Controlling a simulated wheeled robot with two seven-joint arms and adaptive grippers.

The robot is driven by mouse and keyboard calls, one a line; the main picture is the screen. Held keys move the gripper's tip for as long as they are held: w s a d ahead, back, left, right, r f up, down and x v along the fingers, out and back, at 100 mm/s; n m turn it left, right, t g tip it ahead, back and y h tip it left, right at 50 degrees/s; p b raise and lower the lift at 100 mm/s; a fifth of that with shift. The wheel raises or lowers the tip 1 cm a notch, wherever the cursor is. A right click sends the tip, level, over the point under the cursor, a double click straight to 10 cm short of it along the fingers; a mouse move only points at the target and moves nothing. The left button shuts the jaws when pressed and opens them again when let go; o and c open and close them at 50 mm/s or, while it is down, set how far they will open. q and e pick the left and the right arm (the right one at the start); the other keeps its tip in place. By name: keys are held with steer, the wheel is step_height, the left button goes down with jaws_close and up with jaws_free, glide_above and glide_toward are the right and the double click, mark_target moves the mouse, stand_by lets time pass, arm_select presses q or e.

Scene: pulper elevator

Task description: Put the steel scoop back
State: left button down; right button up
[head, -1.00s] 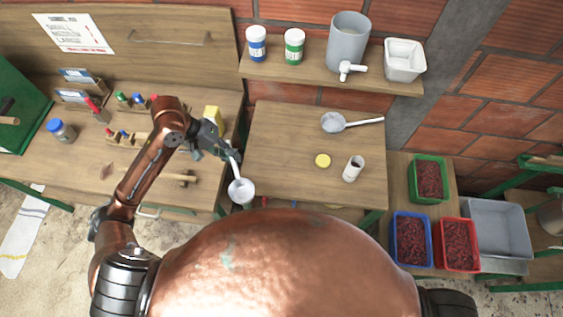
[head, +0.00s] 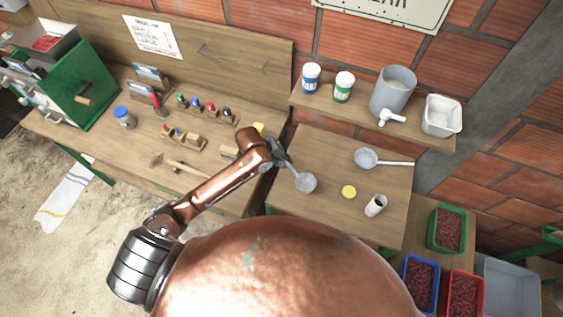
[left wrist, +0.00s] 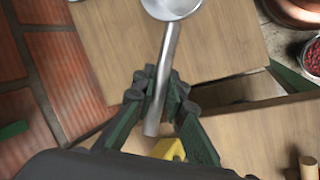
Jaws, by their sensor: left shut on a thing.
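My left gripper (head: 284,161) is shut on the handle of a steel scoop (head: 306,183). The scoop's round bowl points away from the jaws and shows over the left part of the small wooden table (head: 330,215). In the left wrist view, the green fingers of the gripper (left wrist: 160,88) close around the grey metal handle (left wrist: 168,55), and the bowl is cut off at the top edge. I cannot tell whether the bowl touches the tabletop. A second, similar scoop (head: 366,158) lies at the back of the table, its pale handle to the right. My right gripper is out of view.
A yellow lid (head: 349,192) and a white open cup (head: 375,205) stand on the table. Behind, a shelf (head: 350,118) holds two jars, a grey tapped container (head: 393,90) and a white tub (head: 441,116). A yellow block (left wrist: 170,150) is near the gripper. Bins stand at right.

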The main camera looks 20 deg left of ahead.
arm_select(q)
steer(key=w+a+f, duration=0.4)
steer(key=w+f, duration=0.1)
steer(key=f, duration=0.4)
steer(key=shift+f, duration=0.25)
steer(key=shift+s+a+f+p, duration=0.1)
steer(key=shift+p, duration=0.2)
steer(key=c, duration=2)
jaws_free()
steer(key=shift+o, duration=0.2)
steer(key=v, duration=1.2)
